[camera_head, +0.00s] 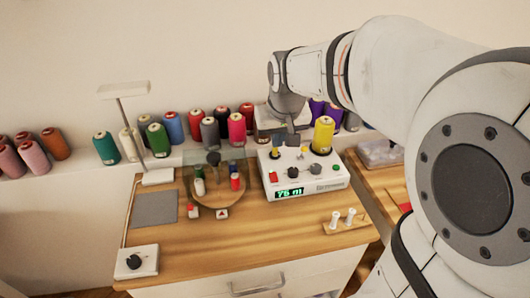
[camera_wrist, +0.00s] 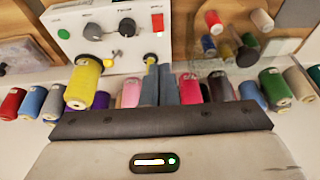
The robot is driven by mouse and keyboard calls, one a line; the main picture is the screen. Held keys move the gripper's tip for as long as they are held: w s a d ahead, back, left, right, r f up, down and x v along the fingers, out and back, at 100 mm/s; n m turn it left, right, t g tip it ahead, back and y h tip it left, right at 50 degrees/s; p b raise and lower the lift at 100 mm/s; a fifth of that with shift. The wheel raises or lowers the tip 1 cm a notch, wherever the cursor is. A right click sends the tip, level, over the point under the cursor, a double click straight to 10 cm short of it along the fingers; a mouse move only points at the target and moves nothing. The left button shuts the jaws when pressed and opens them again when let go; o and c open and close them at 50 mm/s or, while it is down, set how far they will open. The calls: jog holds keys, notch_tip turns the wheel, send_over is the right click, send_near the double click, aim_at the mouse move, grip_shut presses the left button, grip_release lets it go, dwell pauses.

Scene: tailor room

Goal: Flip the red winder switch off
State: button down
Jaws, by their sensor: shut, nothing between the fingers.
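The winder (camera_head: 325,184) is a white box on the wooden table with a lit green display, dark knobs and a green button. Its red switch (camera_head: 273,177) is at the left of the panel, above the display. In the wrist view the winder panel (camera_wrist: 110,50) appears turned over, with the red switch (camera_wrist: 158,22) at its right side. I cannot tell which way the switch is tipped. A yellow spool (camera_head: 323,135) stands on the winder's back right. My gripper (camera_head: 292,139) is shut and empty, above the winder's back edge, apart from the switch. Its fingers (camera_wrist: 160,84) show in the wrist view.
Several thread spools (camera_head: 172,127) line the shelf behind. A round wooden stand with spools under a clear cover (camera_head: 220,170) is left of the winder. A lamp (camera_head: 124,92) stands farther left. A small peg rack (camera_head: 346,226) is in front right. The table front is mostly clear.

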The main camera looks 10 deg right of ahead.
aim_at(273, 174)
jog(key=x, duration=0.9)
jog(key=b+x, duration=0.1)
jog(key=x, duration=0.4)
jog(key=shift+s+f, duration=0.1)
jog(key=shift+s, duration=0.3)
